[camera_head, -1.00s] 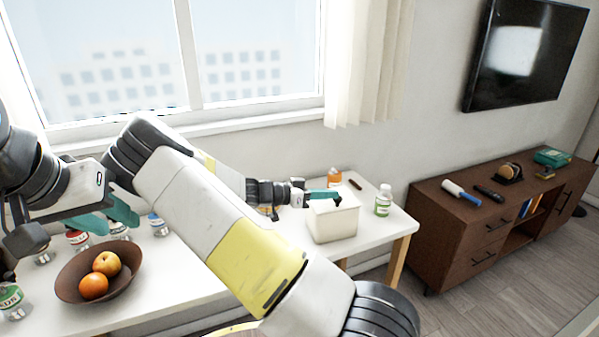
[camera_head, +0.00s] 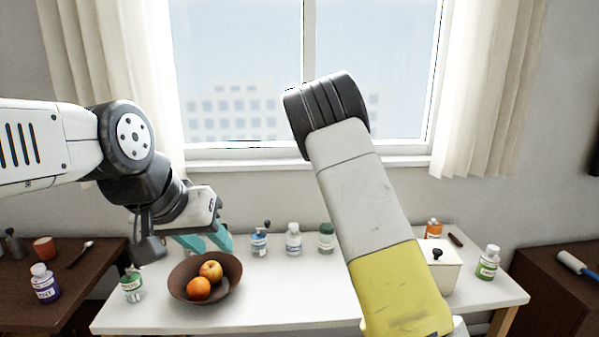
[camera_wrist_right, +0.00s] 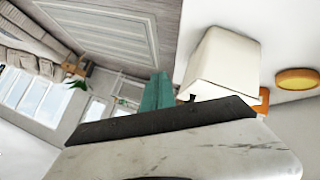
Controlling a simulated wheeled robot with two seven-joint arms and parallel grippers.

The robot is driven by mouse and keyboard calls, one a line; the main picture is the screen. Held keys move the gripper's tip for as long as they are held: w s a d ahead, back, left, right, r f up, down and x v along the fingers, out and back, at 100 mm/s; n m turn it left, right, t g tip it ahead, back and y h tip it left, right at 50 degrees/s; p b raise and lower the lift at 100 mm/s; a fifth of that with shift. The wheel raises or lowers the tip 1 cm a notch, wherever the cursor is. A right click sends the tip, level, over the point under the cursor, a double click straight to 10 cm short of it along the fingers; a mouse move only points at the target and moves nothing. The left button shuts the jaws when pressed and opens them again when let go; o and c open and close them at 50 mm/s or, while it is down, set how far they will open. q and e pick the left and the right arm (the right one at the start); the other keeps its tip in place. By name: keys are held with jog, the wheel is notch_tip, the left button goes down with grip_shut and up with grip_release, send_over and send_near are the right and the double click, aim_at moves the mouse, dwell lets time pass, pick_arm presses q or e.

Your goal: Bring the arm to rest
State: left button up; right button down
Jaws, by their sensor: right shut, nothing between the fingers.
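My right arm (camera_head: 375,215) rises from the bottom of the head view to a dark joint in front of the window. Its gripper is hidden there. In the right wrist view, my right gripper's teal fingers (camera_wrist_right: 157,92) are together and empty, beside a cream box (camera_wrist_right: 222,62); I cannot tell the gap between them. In the head view the box (camera_head: 445,278), with a black-knobbed lid, stands on the white table, partly behind my right arm. My left gripper (camera_head: 204,240) hangs behind the brown bowl (camera_head: 180,288), its teal fingers apart with nothing seen between them.
Several small bottles stand along the white table (camera_head: 290,305), including a green-labelled one (camera_head: 488,263) at the right. A dark side table (camera_head: 75,290) is at left, a brown cabinet (camera_head: 562,290) at right.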

jog(key=s+a+r+n+t+y, duration=0.4)
jog(key=s+a+r+n+y, duration=0.1)
jog(key=s+a+r+n, duration=0.2)
jog(key=s+a+r+n+t+y, duration=0.5)
jog(key=s+a+r, duration=0.4)
jog(key=r, duration=0.5)
jog(key=shift+s+n+y, duration=0.8)
jog(key=shift+s+n, duration=0.2)
jog(key=shift+n, duration=0.2)
